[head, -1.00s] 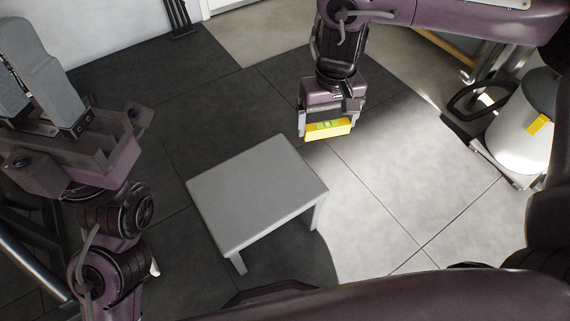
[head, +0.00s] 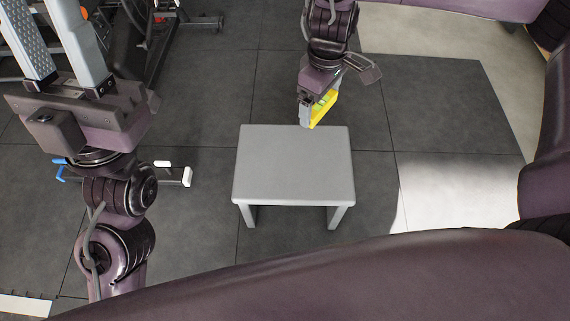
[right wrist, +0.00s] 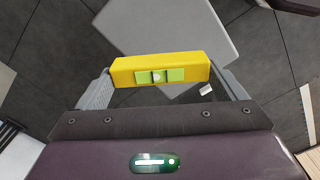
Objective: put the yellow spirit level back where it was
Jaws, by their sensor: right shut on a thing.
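The yellow spirit level (head: 324,107) with green vial windows is held in my right gripper (head: 311,112), just beyond the far edge of the small grey table (head: 293,180) in the head view. In the right wrist view the level (right wrist: 125,74) lies crosswise between the two grey fingers, which are shut on its ends. The grey table top (right wrist: 175,25) shows behind it there. My left gripper (head: 62,50) is at the upper left of the head view, its two grey fingers apart and nothing seen between them.
The grey table top is bare. Dark floor tiles (head: 200,100) surround it, with a brightly lit patch (head: 455,185) at right. A dark frame or machine (head: 150,20) stands at the upper left. A low white and blue-ended piece (head: 175,175) lies on the floor left of the table.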

